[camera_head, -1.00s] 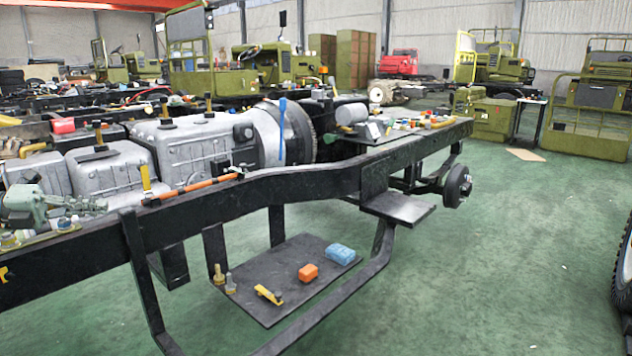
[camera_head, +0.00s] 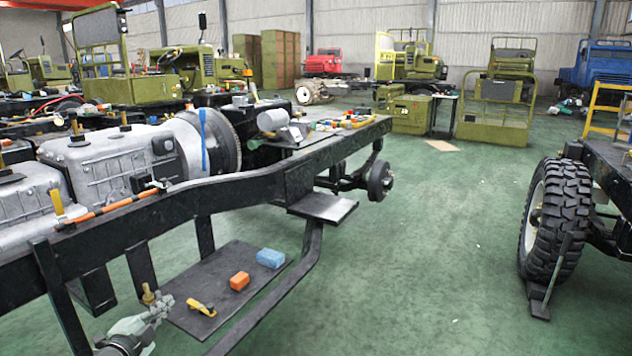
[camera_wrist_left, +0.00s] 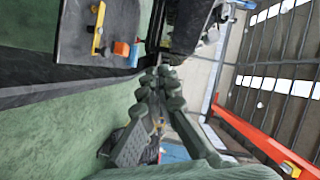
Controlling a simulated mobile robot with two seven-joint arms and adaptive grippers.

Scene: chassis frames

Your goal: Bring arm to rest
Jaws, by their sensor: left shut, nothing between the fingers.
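My left gripper (camera_head: 160,308) is low at the bottom left of the head view, in front of the chassis frame's lower shelf. Its grey-green fingers are closed and hold nothing. In the left wrist view the gripper (camera_wrist_left: 160,75) points up the picture, with its fingers together. My right gripper is in neither view. The dark chassis frame (camera_head: 235,185) runs from the lower left towards the back right, beyond the left gripper.
The dark lower shelf (camera_head: 225,265) carries a blue block (camera_head: 270,258), an orange block (camera_head: 240,281) and a yellow-handled tool (camera_head: 201,308). A large wheel (camera_head: 553,220) stands at the right. Green floor (camera_head: 430,260) between is clear.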

